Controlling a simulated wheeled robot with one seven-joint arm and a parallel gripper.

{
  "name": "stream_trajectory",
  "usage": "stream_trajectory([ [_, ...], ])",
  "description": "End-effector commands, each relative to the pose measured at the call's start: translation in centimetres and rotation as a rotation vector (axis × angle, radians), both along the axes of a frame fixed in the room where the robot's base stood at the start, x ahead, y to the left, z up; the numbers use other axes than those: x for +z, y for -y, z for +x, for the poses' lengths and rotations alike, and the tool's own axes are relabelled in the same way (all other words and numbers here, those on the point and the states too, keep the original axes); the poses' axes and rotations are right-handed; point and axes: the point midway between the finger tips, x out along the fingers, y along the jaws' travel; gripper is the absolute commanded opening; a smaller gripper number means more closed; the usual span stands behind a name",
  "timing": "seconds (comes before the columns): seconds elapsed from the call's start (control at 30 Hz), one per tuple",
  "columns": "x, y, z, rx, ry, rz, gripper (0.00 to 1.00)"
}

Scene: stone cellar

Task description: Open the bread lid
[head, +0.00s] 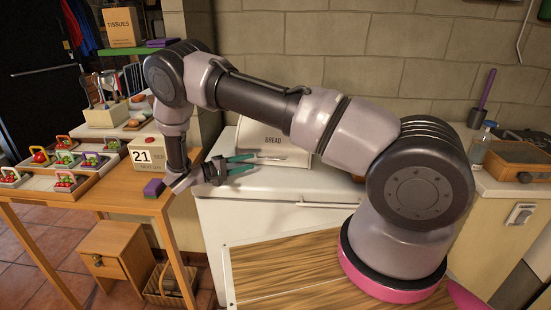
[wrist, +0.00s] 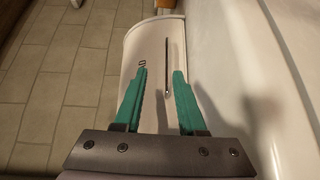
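The white bread box (head: 300,155) stands on the white cabinet against the wall, partly hidden behind my arm. Its front lid, lettered BREAD, looks shut. A thin bar handle (head: 271,158) runs across the lid. In the wrist view the pale lid (wrist: 150,48) is ahead, with the handle (wrist: 167,68) as a dark upright line between the finger lines. My gripper (head: 255,163) has teal fingers, spread apart and empty, just in front of the lid at its left part. It also shows in the wrist view (wrist: 159,73); I cannot tell whether it touches the handle.
The white cabinet top (head: 225,208) lies under my gripper. A wooden table (head: 120,199) at the left holds a calendar block (head: 148,154), a purple block (head: 154,188) and trays of produce. A bottle (head: 482,143) and a wooden device (head: 515,158) stand at the right.

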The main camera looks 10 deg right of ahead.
Motion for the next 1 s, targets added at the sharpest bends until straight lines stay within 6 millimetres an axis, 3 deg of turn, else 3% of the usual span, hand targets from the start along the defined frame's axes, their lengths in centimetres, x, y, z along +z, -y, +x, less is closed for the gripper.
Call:
stream_trajectory([
  [0.1,-1.7,-0.8,0.0,0.049,0.022,-0.045,0.40],
  [0.27,-2.3,-0.7,0.1,0.067,0.032,-0.062,0.40],
  [0.7,-2.2,6.2,2.7,0.062,0.028,-0.060,0.40],
  [1.0,-2.2,8.9,3.8,0.065,0.030,-0.059,0.40],
])
